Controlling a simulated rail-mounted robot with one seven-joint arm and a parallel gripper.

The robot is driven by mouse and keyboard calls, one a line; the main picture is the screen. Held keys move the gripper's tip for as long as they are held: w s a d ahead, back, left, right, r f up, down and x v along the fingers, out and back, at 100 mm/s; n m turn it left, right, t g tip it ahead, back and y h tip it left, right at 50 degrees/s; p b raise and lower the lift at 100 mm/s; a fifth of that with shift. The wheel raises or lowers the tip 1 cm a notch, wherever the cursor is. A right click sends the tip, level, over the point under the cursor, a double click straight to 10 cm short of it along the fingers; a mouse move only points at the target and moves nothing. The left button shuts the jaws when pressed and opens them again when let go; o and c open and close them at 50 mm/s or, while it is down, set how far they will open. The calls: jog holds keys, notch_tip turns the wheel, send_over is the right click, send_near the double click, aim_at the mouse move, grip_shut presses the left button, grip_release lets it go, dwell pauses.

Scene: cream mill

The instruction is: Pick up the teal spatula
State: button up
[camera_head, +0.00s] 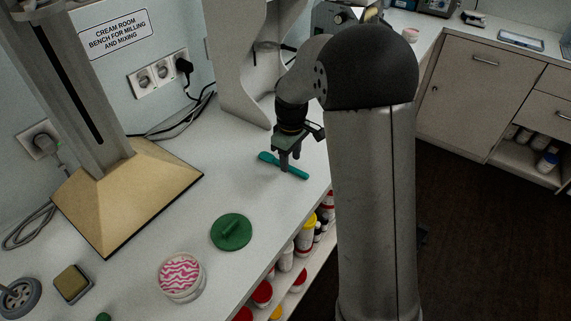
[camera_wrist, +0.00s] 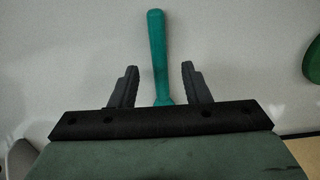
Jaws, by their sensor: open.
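The teal spatula (camera_head: 268,158) lies on the white bench below my gripper (camera_head: 290,167) in the head view. In the wrist view the handle of the teal spatula (camera_wrist: 157,50) runs up the picture, and its lower part passes between the two fingers of my gripper (camera_wrist: 158,85). The fingers are apart, one on each side of the spatula, with a gap on both sides. The rest of the spatula is hidden behind the gripper body in the wrist view.
A green lid with a grip (camera_head: 231,232) and a pink-and-white patterned jar (camera_head: 180,277) stand nearer on the bench (camera_head: 205,200). A tan-based stand (camera_head: 125,195) is at left, a pale machine (camera_head: 240,75) behind. Bottles (camera_head: 305,235) fill a shelf below the bench edge.

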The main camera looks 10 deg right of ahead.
notch_tip(320, 180, down, 2)
jog(key=shift+f, duration=0.1)
grip_shut()
